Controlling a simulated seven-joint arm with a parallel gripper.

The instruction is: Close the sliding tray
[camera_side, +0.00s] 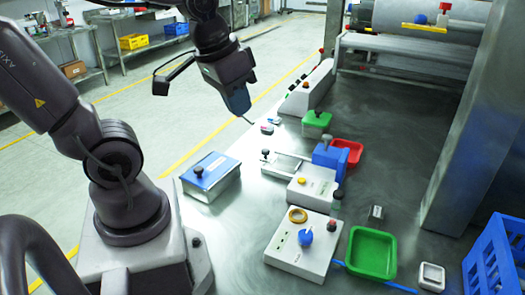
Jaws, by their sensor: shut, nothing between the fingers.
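A flat pale tray (284,165) with a dark rim sits left of a blue block (331,158) on the metal table. It looks like the sliding tray, pulled out to the left. A small dark knob (265,153) stands at its left end. A white box with a yellow button (313,189) is just in front of it. My gripper (247,121) is up and to the left of the tray, clear of it, pointing down. It is shut and empty. Its fingertips are small and hard to make out.
A blue-lidded box (210,173) stands left of the tray. A white control box (303,247), green tray (370,253) and blue crate (497,258) are in front. The right-middle table is clear.

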